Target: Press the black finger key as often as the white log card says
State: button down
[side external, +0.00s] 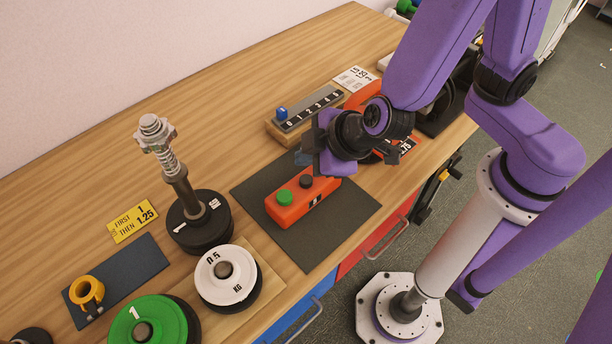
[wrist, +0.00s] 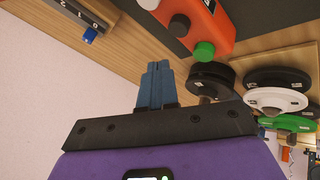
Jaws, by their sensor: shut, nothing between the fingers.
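The black finger key (side external: 306,181) is a round button on top of an orange box (side external: 284,213), beside a green button (side external: 285,197). The box sits on a dark mat. In the wrist view the black key (wrist: 179,24) and the green button (wrist: 203,50) show near the top. My gripper (side external: 303,157) is above the far side of the box, apart from the key. Its blue fingers (wrist: 154,72) are together and empty in the wrist view. The white log card (side external: 355,78) lies behind, its print too small to read.
A numbered rail (side external: 310,108) with a blue slider (side external: 282,113) at 0 stands behind the box. A white plate (side external: 226,273), a green plate (side external: 150,326) and a yellow card (side external: 133,221) are at left.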

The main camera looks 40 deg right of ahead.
aim_at(308, 181)
jog(key=shift+r, duration=1.15)
dwell(1.7)
notch_tip(308, 181, up, 4)
jog(key=shift+f, duration=0.1)
dwell(0.3)
jog(key=shift+f, duration=0.1)
jog(key=shift+f, duration=4.3)
jog(key=shift+f, duration=0.15)
jog(key=shift+f, duration=0.3)
